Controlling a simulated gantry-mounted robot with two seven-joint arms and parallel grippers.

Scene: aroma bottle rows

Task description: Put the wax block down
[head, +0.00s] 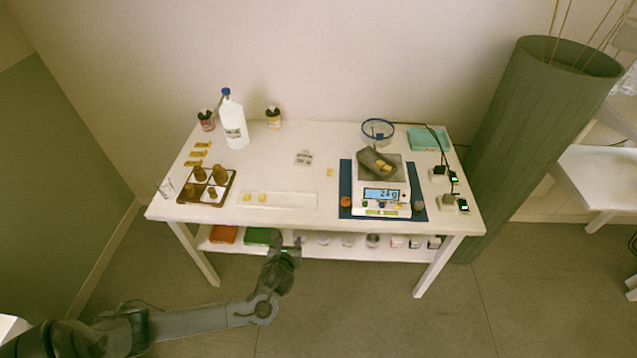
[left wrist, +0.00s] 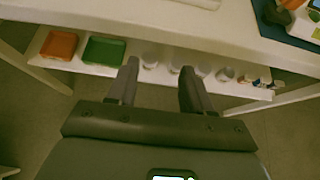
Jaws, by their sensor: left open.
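Small yellow wax blocks show in the head view. Two blocks (head: 254,197) rest on a long white tray (head: 290,201) at the table's front. One lone block (head: 330,172) lies on the bare table. More yellow pieces (head: 383,167) are in or on a grey-brown dish on the scale (head: 381,196). My left gripper (head: 288,243) is at the table's front edge, by the lower shelf and below the tray. In the left wrist view its two fingers (left wrist: 159,75) are apart with nothing between them. My right gripper is not in view.
The scale stands on a blue mat (head: 418,206). A brown rack (head: 224,195) with bottles, a white jug (head: 233,125) and a glass bowl (head: 378,129) are on the table. The lower shelf (left wrist: 120,68) holds an orange tray, a green tray and several jars.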

